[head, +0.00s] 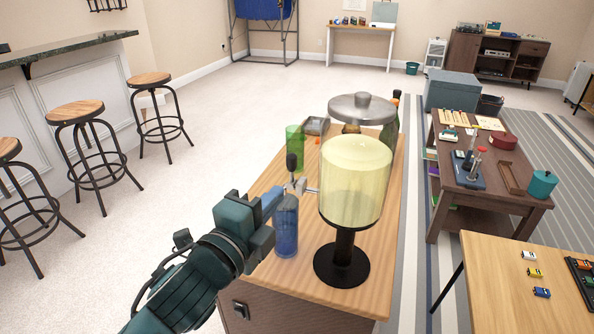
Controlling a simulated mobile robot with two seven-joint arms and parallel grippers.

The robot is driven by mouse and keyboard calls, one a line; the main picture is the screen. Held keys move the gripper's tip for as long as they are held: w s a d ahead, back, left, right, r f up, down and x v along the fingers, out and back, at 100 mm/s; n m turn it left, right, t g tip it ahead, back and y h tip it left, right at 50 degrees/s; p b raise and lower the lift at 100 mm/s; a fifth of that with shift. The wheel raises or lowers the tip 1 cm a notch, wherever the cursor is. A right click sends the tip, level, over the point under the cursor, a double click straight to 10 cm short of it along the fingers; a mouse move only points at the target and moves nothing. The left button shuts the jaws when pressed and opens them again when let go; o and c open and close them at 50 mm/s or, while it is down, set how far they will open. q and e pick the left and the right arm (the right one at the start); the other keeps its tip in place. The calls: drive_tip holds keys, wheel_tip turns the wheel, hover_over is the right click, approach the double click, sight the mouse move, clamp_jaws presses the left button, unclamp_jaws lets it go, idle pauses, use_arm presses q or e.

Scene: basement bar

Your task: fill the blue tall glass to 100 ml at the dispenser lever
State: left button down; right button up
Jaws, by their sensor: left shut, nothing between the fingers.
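The blue tall glass (286,238) stands upright on the wooden cabinet top, below the dispenser's tap. Its tint makes any liquid level hard to tell. The dispenser (352,200) has a clear tank of pale yellow liquid on a black pedestal. Its metal tap points left, and the dark lever (291,163) stands up from it. My left gripper (272,198) is shut and empty. In the picture its fingertips are just left of the glass's upper part and below the lever; whether they touch the glass cannot be told. My right gripper is out of view.
A green glass (295,143) stands behind the lever. A large round metal lid (362,108) and a grey tray (316,126) are farther back on the cabinet. Bar stools (85,115) stand left, with open carpet between. A dark table (475,165) stands to the right.

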sight(292, 170)
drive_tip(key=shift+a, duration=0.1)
use_arm(q)
drive_tip(key=x, duration=1)
drive_tip(key=shift+p, duration=0.45)
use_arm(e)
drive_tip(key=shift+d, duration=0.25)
use_arm(q)
drive_tip(key=shift+a+n, duration=0.1)
drive_tip(key=shift+n, duration=0.2)
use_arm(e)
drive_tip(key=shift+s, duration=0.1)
